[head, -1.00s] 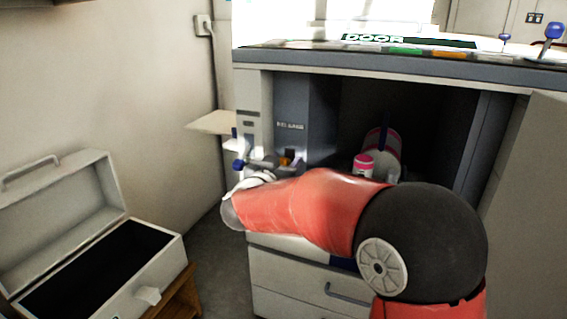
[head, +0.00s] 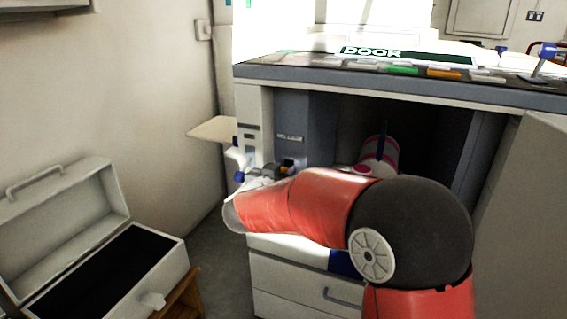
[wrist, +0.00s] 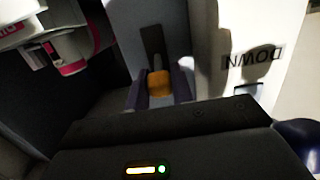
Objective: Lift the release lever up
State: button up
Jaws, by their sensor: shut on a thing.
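The release lever shows as an orange knob (wrist: 159,84) below a dark slot in a grey panel in the wrist view. My gripper (wrist: 160,92) has its two dark fingers on either side of the knob and is shut on it. The lever's shaft is mostly hidden.
A pink and white cylinder (head: 380,152) lies in the dark bay and also shows in the wrist view (wrist: 75,50). A white panel marked DOWN (wrist: 252,60) stands beside the lever. An open grey box (head: 150,262) is at the lower left. An open door (head: 525,210) borders the right.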

jog(key=o, duration=1)
jog(key=v, duration=0.7)
jog(key=shift+s+a+r, duration=0.1)
jog(key=shift+s+a, duration=0.05)
jog(key=shift+s, duration=0.25)
